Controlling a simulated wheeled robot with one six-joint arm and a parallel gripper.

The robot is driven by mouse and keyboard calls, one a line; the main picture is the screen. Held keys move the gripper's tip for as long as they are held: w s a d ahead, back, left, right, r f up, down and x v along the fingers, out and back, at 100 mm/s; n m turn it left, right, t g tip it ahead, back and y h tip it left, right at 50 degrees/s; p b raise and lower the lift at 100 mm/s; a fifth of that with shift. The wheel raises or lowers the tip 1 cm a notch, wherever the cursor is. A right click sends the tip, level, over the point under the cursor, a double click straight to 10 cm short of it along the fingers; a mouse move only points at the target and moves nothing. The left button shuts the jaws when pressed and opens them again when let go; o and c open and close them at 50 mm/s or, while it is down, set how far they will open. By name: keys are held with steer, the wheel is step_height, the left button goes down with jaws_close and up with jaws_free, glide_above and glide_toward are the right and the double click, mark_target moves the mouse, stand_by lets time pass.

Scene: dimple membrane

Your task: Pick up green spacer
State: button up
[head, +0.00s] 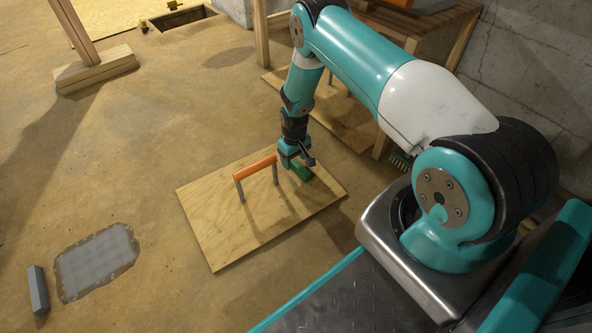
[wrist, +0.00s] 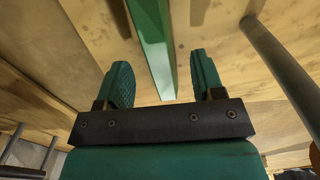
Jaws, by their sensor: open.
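The green spacer (head: 302,172) is a bar lying on the plywood board (head: 222,243), partly hidden by my gripper in the head view. In the wrist view the green spacer (wrist: 150,35) runs from the top edge down toward the gap between my fingers, with a lighter green end. My gripper (head: 296,160) is above the board at the spacer. It is open, with one finger to each side of the spacer's line in the wrist view (wrist: 161,75). Nothing is held. I cannot tell the height gap between fingertips and spacer.
An orange bar (head: 255,168) on grey posts stands on the board just left of my gripper; a grey post (wrist: 283,62) shows close at right in the wrist view. A wooden bench (head: 440,45) stands behind. A grey floor patch (head: 95,262) and grey block (head: 38,290) lie left.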

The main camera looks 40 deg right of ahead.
step_height(320, 180, down, 2)
steer(key=shift+f+b, duration=0.2)
steer(key=shift+b, duration=0.25)
steer(key=shift+r, duration=0.15)
steer(key=c, duration=1)
